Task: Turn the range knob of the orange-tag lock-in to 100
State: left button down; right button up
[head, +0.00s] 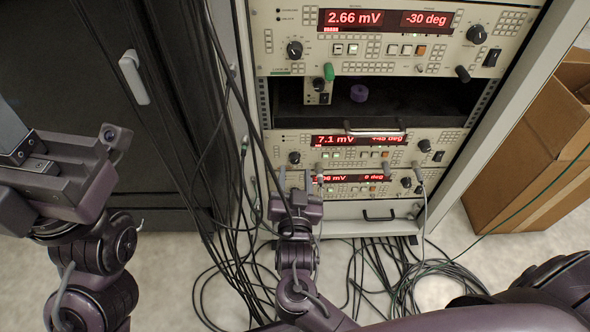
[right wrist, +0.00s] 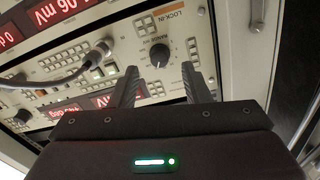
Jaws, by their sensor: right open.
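The orange-tag lock-in (head: 345,188) is the lowest instrument in the rack, with a red display. In the right wrist view its orange LOCK-IN tag (right wrist: 170,13) shows beside the black range knob (right wrist: 160,55). The knob's setting is too small to read. My right gripper (right wrist: 160,70) is open and empty, its fingertips appearing either side of the knob's lower edge; contact cannot be told. In the head view my right gripper (head: 295,182) hides that knob. My left gripper (head: 65,170) is at the left, away from the rack; its jaws are not clear.
Black cables hang left of the rack and lie on the floor. A cardboard box (head: 530,150) stands at right.

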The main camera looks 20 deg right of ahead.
aim_at(295, 162)
jog(key=shift+b+x, duration=0.45)
jog(key=shift+x, duration=1.4)
grip_shut()
